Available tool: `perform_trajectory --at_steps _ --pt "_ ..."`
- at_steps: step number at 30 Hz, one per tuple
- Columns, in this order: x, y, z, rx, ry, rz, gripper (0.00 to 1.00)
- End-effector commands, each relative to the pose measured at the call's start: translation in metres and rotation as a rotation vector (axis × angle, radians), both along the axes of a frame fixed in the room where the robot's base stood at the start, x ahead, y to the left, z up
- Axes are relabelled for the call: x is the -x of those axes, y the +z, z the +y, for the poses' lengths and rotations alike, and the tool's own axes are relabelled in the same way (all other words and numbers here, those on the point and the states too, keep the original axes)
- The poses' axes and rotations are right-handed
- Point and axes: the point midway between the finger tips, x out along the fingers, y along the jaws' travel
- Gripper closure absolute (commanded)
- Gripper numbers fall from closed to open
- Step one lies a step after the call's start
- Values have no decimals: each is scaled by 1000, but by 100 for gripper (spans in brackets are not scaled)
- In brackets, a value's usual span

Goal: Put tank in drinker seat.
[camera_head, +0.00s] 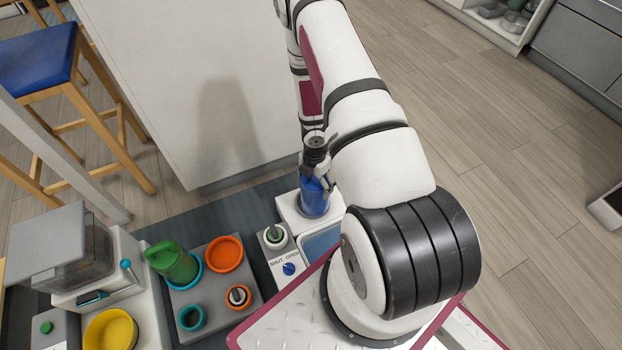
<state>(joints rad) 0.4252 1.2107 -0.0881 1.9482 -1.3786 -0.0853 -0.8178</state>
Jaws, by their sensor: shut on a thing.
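The blue tank (313,203) is upright at the drinker, right of the picture's middle bottom. My gripper (318,178) is shut on the tank's upper part from above. The white drinker (288,212) has a blue-grey basin (322,241) in front. The tank's lower end is at the drinker's raised back part, where the seat would be hidden under it. I cannot tell whether the tank rests in the seat or hangs just above it. My arm covers the tank's right side and part of the drinker.
A blue knob (289,269) marked shut and open sits left of the basin, below a dark-topped cap (273,235). A grey board (218,270) holds a green jug (173,262) and coloured rings. A feeder (95,235) and yellow bowl (110,330) stand further left. A white panel (180,80) rises behind.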

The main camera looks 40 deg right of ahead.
Motion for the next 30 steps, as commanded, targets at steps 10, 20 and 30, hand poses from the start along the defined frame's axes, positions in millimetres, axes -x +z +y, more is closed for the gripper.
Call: perform_trajectory --at_steps 10,20,30 --pt "-15 -4 -5 3 2 -4 71" --pt "-27 -21 -10 0 -1 0 71" --pt "-28 -38 -11 2 -1 -2 71"
